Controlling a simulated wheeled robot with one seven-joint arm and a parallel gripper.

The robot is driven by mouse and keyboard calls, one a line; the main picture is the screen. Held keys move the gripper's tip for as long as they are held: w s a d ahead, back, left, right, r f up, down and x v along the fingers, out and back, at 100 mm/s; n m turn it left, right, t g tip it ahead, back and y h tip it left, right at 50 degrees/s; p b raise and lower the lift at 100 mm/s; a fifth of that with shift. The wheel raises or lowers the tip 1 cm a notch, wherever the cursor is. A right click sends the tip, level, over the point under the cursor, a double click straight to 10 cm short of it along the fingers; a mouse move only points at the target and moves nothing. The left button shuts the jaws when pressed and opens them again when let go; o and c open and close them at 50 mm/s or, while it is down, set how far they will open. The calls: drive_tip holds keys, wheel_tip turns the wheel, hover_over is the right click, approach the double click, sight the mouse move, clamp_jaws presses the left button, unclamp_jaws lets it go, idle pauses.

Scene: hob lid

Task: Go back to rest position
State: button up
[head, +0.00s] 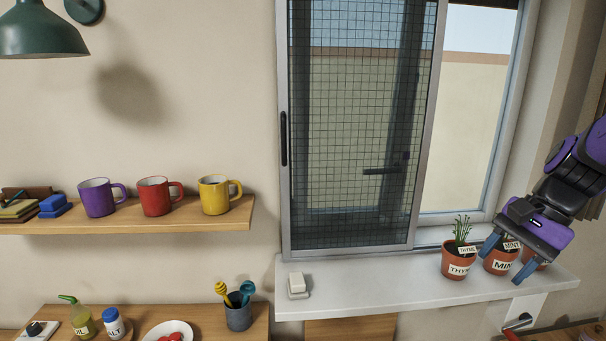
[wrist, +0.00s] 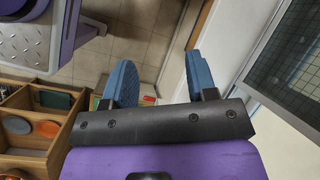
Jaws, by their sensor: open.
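My gripper (head: 507,259) is at the right of the head view, over the window sill (head: 420,290), with its two blue fingers spread. In that view the fingers lie across the pot labelled MINT (head: 502,263) and partly cover the pots there. I cannot tell whether they touch a pot. In the wrist view my gripper (wrist: 161,80) is open and empty, with floor and a pale edge showing between the fingers.
A THYME pot (head: 459,264) stands on the sill left of my gripper. A sliding mesh screen (head: 350,140) covers the window's left part. A shelf (head: 130,223) holds mugs. The wrist view shows a wooden compartment unit (wrist: 35,142) at lower left.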

drive_tip(key=s+a+r+n+t+h, duration=0.2)
drive_tip(key=s+r+n+t+h, duration=0.3)
drive_tip(key=s+r+n, duration=0.5)
drive_tip(key=shift+s+a+r+n, duration=0.15)
drive_tip(key=shift+s+a+n, duration=0.1)
drive_tip(key=shift+s+n, duration=0.05)
idle(1.4)
